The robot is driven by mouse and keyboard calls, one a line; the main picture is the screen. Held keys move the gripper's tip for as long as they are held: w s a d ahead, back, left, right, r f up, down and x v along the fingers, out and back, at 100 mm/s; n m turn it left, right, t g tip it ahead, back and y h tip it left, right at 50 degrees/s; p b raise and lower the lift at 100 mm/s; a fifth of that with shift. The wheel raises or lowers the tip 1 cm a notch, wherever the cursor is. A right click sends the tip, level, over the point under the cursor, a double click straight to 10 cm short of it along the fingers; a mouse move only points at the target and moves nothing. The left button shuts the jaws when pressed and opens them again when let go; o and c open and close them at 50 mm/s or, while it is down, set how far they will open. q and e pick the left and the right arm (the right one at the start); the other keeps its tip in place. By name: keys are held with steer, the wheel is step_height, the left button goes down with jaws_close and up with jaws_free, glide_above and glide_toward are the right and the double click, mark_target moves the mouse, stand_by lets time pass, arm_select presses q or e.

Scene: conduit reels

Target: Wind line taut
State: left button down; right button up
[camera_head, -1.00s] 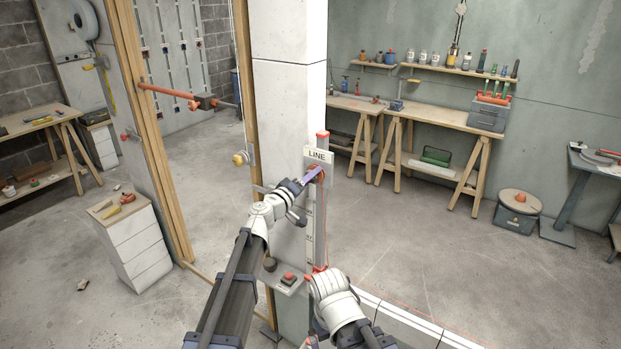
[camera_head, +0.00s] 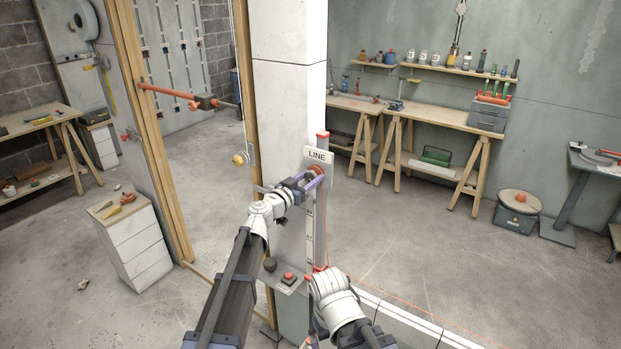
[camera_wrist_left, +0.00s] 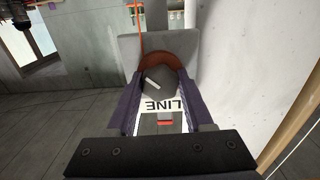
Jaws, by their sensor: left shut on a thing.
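The white sign reading LINE (camera_head: 317,156) is on the post at the wall's end. Under it is a red-orange reel (camera_head: 315,169), which shows in the left wrist view as a disc (camera_wrist_left: 160,58) on a grey plate. A dark grey knob (camera_wrist_left: 158,82) with a white mark stands in front of the disc. My left gripper (camera_wrist_left: 160,95) is shut on this knob, one purple finger on each side. A thin orange line (camera_wrist_left: 140,35) runs up from the disc in that view. My right arm's white wrist (camera_head: 335,300) is low in the head view; its fingers are mostly hidden.
A small box with a red button (camera_head: 289,277) sits low on the wall's end. A red line (camera_head: 410,319) runs near the floor to the right. The white drawer cabinet (camera_head: 133,240) stands at left. The workbench (camera_head: 435,118) is at the back.

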arm_select(q)
steer(key=m, duration=0.4)
steer(key=shift+s+m, duration=0.1)
steer(key=shift+m, duration=0.3)
steer(key=shift+f, duration=0.1)
stand_by(0.3)
steer(key=shift+c, duration=1.5)
jaws_free()
steer(key=v, duration=0.7)
steer(key=shift+s+a, duration=0.25)
steer(key=shift+s, duration=0.05)
steer(key=shift+w+d, duration=0.1)
steer(key=shift+x, duration=3.85)
